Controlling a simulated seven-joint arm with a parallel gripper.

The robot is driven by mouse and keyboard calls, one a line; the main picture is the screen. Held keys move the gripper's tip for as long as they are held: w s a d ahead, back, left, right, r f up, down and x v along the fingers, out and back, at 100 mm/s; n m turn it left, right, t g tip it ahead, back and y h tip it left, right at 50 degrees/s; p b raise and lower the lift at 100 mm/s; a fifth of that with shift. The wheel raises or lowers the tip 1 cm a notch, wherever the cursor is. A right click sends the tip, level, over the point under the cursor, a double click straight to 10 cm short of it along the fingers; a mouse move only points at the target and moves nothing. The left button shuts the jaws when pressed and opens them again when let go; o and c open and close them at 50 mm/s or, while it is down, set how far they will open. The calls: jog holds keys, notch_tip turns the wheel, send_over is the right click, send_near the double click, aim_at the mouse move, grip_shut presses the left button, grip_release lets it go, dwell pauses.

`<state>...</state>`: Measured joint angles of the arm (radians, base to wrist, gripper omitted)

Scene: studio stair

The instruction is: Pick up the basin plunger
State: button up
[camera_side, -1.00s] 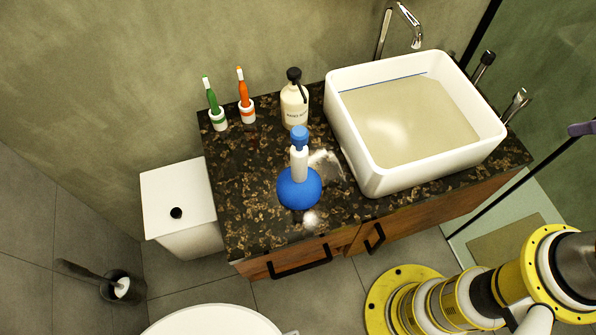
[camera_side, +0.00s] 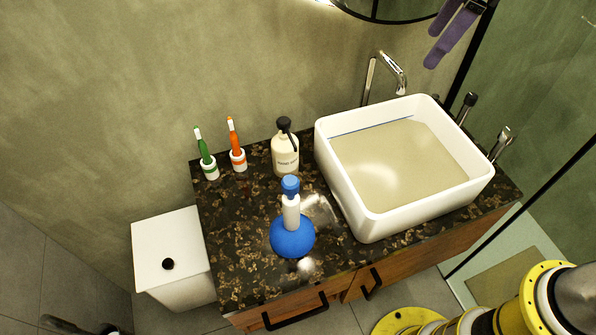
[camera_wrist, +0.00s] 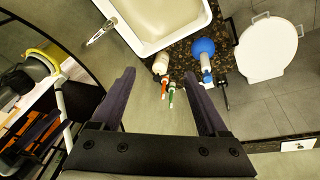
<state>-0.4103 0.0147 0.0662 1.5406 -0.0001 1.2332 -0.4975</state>
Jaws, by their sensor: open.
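The basin plunger (camera_side: 292,236) stands upright on the dark speckled counter, with a blue dome at the bottom and a white handle topped in blue. It also shows in the wrist view (camera_wrist: 203,47), beyond the tip of the right finger. My gripper (camera_side: 432,48) is at the top right of the side view, well above the counter and far from the plunger. In the wrist view its purple fingers (camera_wrist: 159,73) are spread wide with nothing between them.
A white basin (camera_side: 335,185) with a tap (camera_side: 390,68) fills the counter's right side. A soap bottle (camera_side: 285,156) and green (camera_side: 204,146) and orange (camera_side: 235,138) toothbrushes in cups stand behind the plunger. A toilet (camera_wrist: 267,48) is nearby. The counter's left front is clear.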

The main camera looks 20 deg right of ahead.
jog(key=w+a+f+n+g, duration=0.25)
jog(key=a+f, duration=0.45)
jog(key=a, duration=0.6)
jog(key=n+h, duration=0.1)
jog(key=n, duration=0.2)
send_over(288, 184)
jog(key=shift+g, duration=0.25)
jog(key=f, duration=0.9)
jog(key=shift+w+d+f, duration=0.1)
jog(key=shift+w+d, duration=0.05)
jog(key=shift+w, duration=0.15)
jog(key=shift+s+a+f, duration=0.2)
jog(key=shift+s+f, duration=0.05)
notch_tip(288, 184, down, 8)
jog(key=shift+d+f, duration=0.1)
jog(key=shift+w+d+f, duration=0.15)
jog(key=shift+f, duration=1.15)
jog(key=shift+w+d+f, duration=0.1)
jog(key=shift+d+f, duration=0.05)
jog(key=shift+f, duration=1.15)
jog(key=shift+c, duration=0.2)
grip_shut()
